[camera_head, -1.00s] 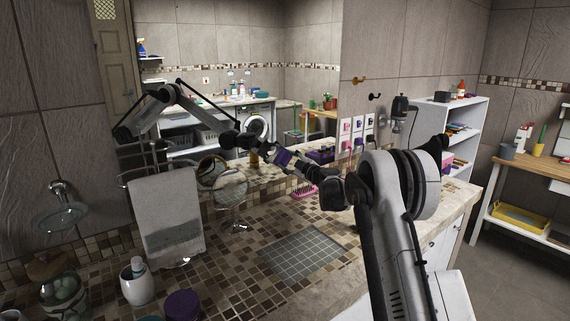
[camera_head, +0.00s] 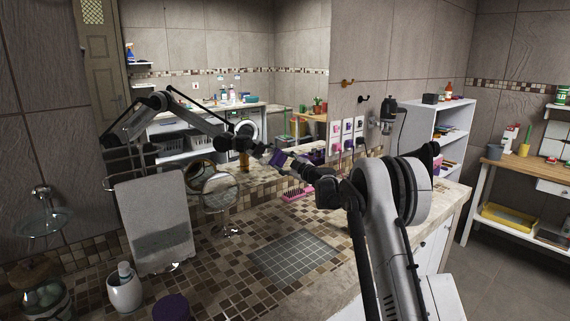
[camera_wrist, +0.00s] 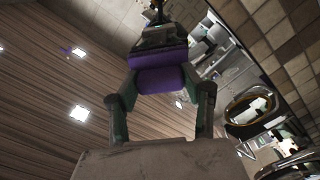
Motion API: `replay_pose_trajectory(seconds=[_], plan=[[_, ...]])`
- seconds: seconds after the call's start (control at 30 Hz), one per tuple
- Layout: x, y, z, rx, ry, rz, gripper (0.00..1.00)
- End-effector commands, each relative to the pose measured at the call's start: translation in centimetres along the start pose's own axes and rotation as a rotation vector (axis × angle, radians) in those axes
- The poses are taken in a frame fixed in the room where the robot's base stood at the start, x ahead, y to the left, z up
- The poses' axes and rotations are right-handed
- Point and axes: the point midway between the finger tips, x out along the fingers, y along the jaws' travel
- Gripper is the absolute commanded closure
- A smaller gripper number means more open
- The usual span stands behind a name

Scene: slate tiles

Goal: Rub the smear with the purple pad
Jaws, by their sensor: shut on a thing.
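The purple pad (camera_wrist: 162,79) is held between the two fingers of my gripper (camera_wrist: 161,98) in the wrist view. In the head view the pad (camera_head: 277,158) shows at the end of my outstretched arm, close to the large mirror (camera_head: 225,40). My arm is reflected in the mirror, and the gripper's reflection meets the real one near the pad. I cannot tell whether the pad touches the glass. A small purplish mark (camera_wrist: 72,51) shows left of the pad in the wrist view; it may be the smear. No smear is clear in the head view.
A round mirror (camera_head: 221,190), a hanging towel (camera_head: 155,220), a white bottle (camera_head: 124,291) and a purple jar (camera_head: 173,308) stand left. A pink brush (camera_head: 297,194) lies below the arm.

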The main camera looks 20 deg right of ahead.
Motion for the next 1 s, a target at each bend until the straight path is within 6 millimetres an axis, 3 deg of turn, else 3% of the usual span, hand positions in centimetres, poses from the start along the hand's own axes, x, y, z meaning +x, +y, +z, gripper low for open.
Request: replay_pose_trajectory(seconds=[1.0], plan=[[-0.3,-4.2,-4.6,0.0,0.001,-0.001,0.79]])
